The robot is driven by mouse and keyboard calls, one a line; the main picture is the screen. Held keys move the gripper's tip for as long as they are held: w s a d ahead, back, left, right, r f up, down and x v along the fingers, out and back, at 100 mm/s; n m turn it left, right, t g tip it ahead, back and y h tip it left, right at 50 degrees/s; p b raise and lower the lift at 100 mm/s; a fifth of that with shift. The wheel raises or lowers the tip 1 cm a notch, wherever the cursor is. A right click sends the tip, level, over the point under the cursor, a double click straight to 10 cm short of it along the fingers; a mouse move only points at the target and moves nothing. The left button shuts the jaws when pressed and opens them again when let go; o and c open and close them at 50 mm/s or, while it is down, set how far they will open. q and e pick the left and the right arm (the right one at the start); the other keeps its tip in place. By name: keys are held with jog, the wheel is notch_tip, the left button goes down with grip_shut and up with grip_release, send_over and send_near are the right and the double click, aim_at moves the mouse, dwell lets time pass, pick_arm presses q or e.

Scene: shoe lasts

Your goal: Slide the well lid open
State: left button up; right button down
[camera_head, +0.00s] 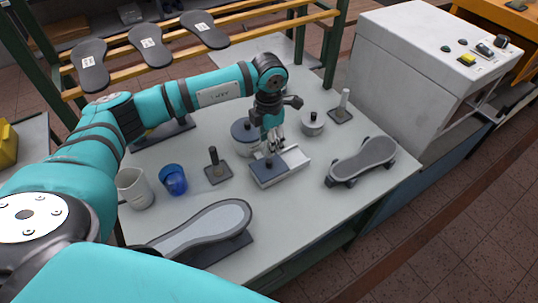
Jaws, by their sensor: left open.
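The well (297,165) is a small low rectangular box near the middle of the table in the head view. Its dark blue-grey lid (263,173) covers the left part, and a pale area shows at the right. A small dark knob stands on the lid. My left gripper (275,147) points down, open, at the back edge of the well, close to the knob. I cannot tell whether its fingers touch the lid. My right gripper is not in view.
Close behind the well stand a lidded grey pot (242,138) and a smaller pot (312,124). A brush on a pad (215,170), blue cup (173,180) and white mug (133,190) stand left. Shoe forms lie right (365,158) and in front (205,228).

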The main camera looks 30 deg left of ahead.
aim_at(269, 160)
pick_arm(q)
notch_tip(269, 160, down, 5)
jog(key=shift+d+f+p, duration=0.1)
jog(key=shift+f+p, duration=0.05)
jog(key=shift+p, duration=0.55)
notch_tip(269, 160, down, 2)
jog(key=shift+f, duration=0.1)
jog(key=shift+f+p, duration=0.3)
jog(key=shift+f, duration=0.2)
jog(key=shift+c, duration=1)
grip_shut()
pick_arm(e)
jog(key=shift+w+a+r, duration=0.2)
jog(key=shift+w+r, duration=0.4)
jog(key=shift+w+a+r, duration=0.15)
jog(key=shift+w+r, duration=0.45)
